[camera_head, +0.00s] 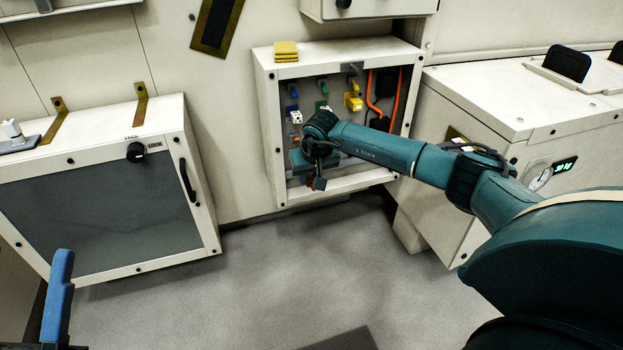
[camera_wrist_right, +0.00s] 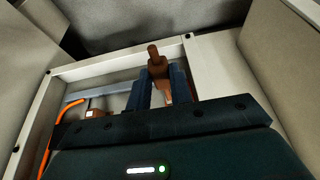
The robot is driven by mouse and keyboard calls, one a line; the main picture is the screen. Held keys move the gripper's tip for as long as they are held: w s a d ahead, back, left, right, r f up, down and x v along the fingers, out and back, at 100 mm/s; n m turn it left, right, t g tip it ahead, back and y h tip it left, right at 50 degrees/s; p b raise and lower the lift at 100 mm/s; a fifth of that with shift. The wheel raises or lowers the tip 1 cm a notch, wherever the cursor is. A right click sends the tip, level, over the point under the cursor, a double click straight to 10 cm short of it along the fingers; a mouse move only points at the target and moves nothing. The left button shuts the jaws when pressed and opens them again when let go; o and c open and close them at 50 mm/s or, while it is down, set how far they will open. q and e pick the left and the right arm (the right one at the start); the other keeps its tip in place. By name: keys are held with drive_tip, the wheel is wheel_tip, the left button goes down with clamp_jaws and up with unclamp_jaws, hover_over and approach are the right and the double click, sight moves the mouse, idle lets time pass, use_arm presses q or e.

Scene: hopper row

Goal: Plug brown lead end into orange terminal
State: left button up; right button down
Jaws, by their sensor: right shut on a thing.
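My right gripper (camera_head: 316,172) is inside the open wall cabinet, low in its left half. In the right wrist view the two dark blue fingers of this gripper (camera_wrist_right: 161,85) are shut on the brown lead end (camera_wrist_right: 156,62). The brown tip sticks out past the fingers, with more brown showing between them.
The cabinet (camera_head: 268,130) has raised side walls and a front lip. Inside are yellow (camera_head: 352,101), green (camera_head: 321,86) and blue (camera_head: 292,90) connectors and an orange cable (camera_head: 395,98). Yellow pads (camera_head: 286,52) lie on top. A grey-fronted unit (camera_head: 100,215) stands left.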

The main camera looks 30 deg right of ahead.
use_arm(q)
drive_tip(key=shift+w+d+f, duration=0.1)
drive_tip(key=shift+f, duration=0.5)
drive_tip(key=shift+w+d+f, duration=0.1)
drive_tip(key=shift+f, duration=0.45)
use_arm(e)
drive_tip(key=shift+w+f, duration=0.2)
drive_tip(key=shift+f, duration=0.05)
drive_tip(key=c, duration=1.2)
unclamp_jaws()
drive_tip(key=shift+f, duration=0.1)
drive_tip(key=p+v, duration=0.3)
drive_tip(key=v, duration=0.4)
drive_tip(key=shift+w+d, duration=0.1)
drive_tip(key=shift+w, duration=0.05)
use_arm(q)
drive_tip(key=shift+s+d+f+n+g+y+p, duration=0.15)
drive_tip(key=shift+f+n+g+y+p, duration=0.1)
drive_tip(key=shift+f+n+y+p, duration=0.4)
drive_tip(key=shift+s+a+f+n+g+y+p, duration=0.15)
drive_tip(key=shift+f+n+g+y+p, duration=0.2)
drive_tip(key=shift+n+y, duration=0.6)
drive_tip(key=shift+s+d+f+n+g+y+p, duration=0.2)
drive_tip(key=shift+f+n+y+p, duration=0.15)
drive_tip(key=shift+n+y+p, duration=0.35)
use_arm(e)
drive_tip(key=shift+v, duration=3.5)
use_arm(q)
drive_tip(key=shift+w+a+r, duration=0.1)
